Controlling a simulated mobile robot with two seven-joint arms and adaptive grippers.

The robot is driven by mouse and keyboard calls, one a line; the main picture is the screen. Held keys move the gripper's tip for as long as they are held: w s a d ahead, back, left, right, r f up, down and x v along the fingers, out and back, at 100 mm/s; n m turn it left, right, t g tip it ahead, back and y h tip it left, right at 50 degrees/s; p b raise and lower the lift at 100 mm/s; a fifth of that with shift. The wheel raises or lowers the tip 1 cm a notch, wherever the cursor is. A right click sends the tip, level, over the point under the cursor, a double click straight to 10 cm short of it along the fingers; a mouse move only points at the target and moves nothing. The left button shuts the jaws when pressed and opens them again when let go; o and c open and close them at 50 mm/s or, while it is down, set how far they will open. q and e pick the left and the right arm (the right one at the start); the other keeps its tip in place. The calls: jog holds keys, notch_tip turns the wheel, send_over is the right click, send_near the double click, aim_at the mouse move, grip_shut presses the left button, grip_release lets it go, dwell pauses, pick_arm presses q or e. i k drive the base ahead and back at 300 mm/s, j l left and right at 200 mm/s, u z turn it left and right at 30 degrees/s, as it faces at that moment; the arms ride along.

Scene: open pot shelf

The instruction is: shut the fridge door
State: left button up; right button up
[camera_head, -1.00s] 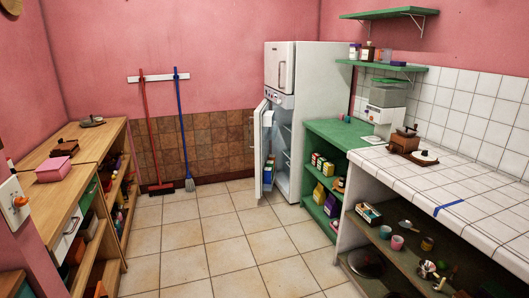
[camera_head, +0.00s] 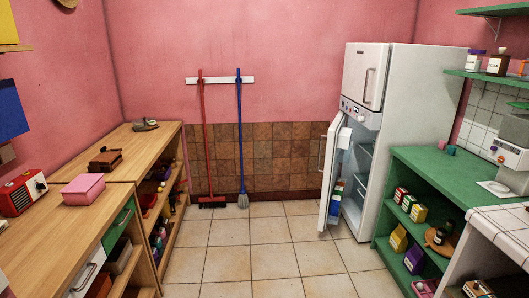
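The white fridge (camera_head: 412,120) stands against the back wall, right of centre in the head view. Its upper freezer door (camera_head: 363,75) is shut. Its lower fridge door (camera_head: 328,185) stands wide open, swung out to the left and toward me. The handle (camera_head: 321,153) is on the door's outer left side. Shelves inside the fridge show, and a few items sit in the door's inner rack (camera_head: 337,195). Neither of my grippers is in view.
Tiled floor (camera_head: 263,262) is clear between the wooden counter (camera_head: 115,160) on the left and the green cabinet (camera_head: 430,158) on the right. The green cabinet stands close to the fridge's right side.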

aim_at(338, 137)
jog(key=i, duration=1.5)
jog(key=i+j+z, duration=0.3)
jog(key=i+z, duration=0.2)
jog(key=i, duration=0.3)
jog(key=i+j+z, duration=0.95)
jog(key=i+j, duration=0.3)
jog(key=j, duration=0.3)
